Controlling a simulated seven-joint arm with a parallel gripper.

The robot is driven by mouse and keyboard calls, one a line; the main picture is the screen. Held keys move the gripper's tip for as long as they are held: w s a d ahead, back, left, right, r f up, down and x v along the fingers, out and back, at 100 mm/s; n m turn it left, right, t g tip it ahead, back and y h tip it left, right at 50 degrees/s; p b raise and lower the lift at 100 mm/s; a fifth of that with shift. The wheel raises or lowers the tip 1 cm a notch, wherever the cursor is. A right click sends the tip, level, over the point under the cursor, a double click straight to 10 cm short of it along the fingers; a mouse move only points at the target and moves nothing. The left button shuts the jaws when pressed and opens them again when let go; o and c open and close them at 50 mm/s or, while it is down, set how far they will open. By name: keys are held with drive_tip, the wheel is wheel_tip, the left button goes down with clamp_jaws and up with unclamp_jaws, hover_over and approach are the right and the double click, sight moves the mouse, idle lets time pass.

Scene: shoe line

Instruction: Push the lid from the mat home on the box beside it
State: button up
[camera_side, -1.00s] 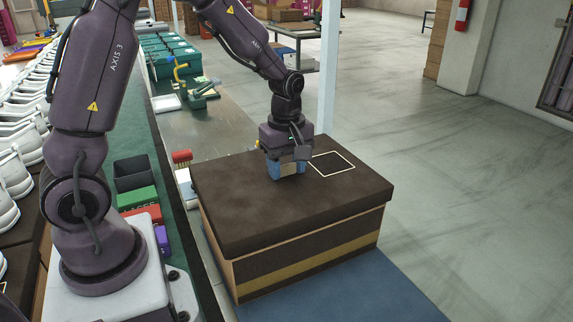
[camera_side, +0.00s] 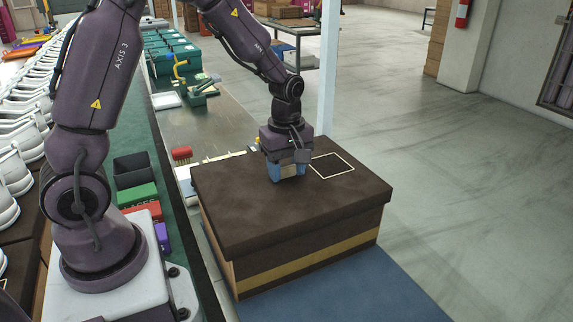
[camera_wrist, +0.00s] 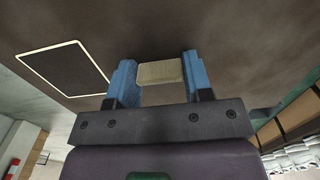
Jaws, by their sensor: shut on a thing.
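The dark brown lid (camera_side: 310,215) lies over the top of the brown box (camera_side: 310,265), which has a yellow band along its side. The lid's skirt wraps the box's upper edge, and no clear gap shows along the near side. My gripper (camera_side: 288,176) points down at the far part of the lid, its blue fingers close to the lid top. In the wrist view, my gripper (camera_wrist: 158,75) is shut on a tan block (camera_wrist: 161,73) against the lid (camera_wrist: 225,40). Whether the block is fixed to the lid is hidden. The box's far side is hidden.
A blue surface (camera_side: 350,300) lies bare in front of the box. A pale rectangle outline (camera_side: 332,165) marks the lid top. The grey floor at right is clear.

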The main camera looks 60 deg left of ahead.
drive_tip(key=shift+f, duration=1.35)
drive_tip(key=o, duration=0.9)
wheel_tip(320, 180, up, 13)
drive_tip(key=shift+f, duration=0.1)
drive_tip(key=shift+m, duration=0.7)
drive_tip(key=s+d+r+m+t, duration=0.2)
drive_tip(key=s+m, duration=0.3)
drive_tip(key=s+d+r+m+t, duration=0.1)
drive_tip(key=s+d+r+m, duration=0.2)
drive_tip(key=s+m, duration=0.2)
drive_tip(key=s+d+r+m+t, duration=0.2)
drive_tip(key=s+d+r+m, duration=0.1)
drive_tip(key=s+m, duration=0.2)
drive_tip(key=shift+s+d+m+t, duration=0.2)
drive_tip(key=shift+m+t, duration=0.1)
drive_tip(key=shift+m, duration=0.5)
